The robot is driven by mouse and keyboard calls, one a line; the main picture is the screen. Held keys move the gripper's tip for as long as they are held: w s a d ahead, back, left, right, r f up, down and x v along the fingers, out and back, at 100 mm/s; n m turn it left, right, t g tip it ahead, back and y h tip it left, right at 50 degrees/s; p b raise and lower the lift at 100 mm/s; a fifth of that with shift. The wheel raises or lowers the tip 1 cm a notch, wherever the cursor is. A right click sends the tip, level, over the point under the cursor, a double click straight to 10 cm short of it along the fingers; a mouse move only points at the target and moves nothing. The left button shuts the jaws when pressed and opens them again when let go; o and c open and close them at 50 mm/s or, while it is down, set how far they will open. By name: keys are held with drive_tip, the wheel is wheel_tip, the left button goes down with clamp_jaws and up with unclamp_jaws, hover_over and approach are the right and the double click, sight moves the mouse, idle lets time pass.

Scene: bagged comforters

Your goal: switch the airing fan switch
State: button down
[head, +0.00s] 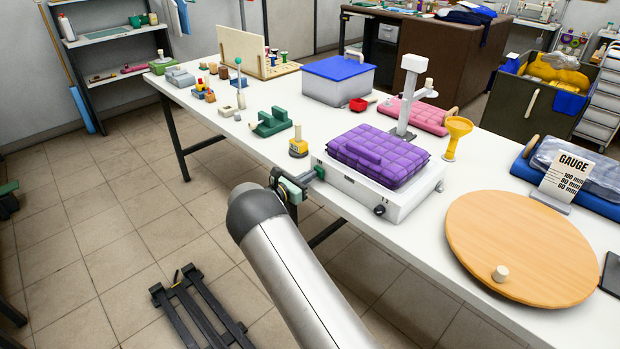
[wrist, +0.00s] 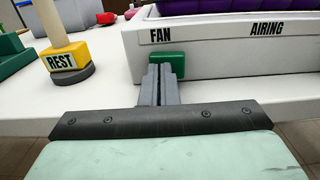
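The airing unit is a low white box (head: 395,204) near the table's front edge, with a purple quilted comforter (head: 375,157) lying on top. In the wrist view its front wall (wrist: 235,58) carries the labels FAN and AIRING. The green fan switch (wrist: 168,59) sticks out of that wall below FAN; it also shows in the head view (head: 320,172). My gripper (wrist: 160,75) has its fingers together, with the tips right at the switch's near face and covering part of it. I cannot tell whether they touch it.
A yellow block labelled REST (wrist: 66,60) with a wooden peg stands left of my gripper. A green cradle (head: 270,123) sits further left. A white post stand (head: 408,95) and a yellow funnel (head: 456,137) stand behind the unit. A round wooden board (head: 520,240) lies to the right.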

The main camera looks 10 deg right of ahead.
drive_tip(key=w+a+b+v, duration=0.1)
drive_tip(key=b+v, duration=0.1)
drive_tip(key=v, duration=1.2)
drive_tip(key=shift+w, duration=0.4)
drive_tip(key=s+d+r+m+g+y, duration=0.3)
drive_tip(key=s+d+m+g, duration=0.25)
drive_tip(key=s+d, duration=0.3)
drive_tip(key=s+d+r+m+g+y, duration=0.35)
drive_tip(key=s+d+m, duration=0.3)
drive_tip(key=s, duration=0.25)
drive_tip(key=s+a+r+m+y, duration=0.2)
drive_tip(key=s+m+y, duration=0.6)
drive_tip(key=s, duration=1.8)
drive_tip(key=m+p, duration=0.1)
drive_tip(key=m, duration=0.3)
drive_tip(key=shift+a+g+y, duration=0.2)
drive_tip(key=shift+g+y, duration=0.1)
drive_tip(key=shift+y, duration=0.05)
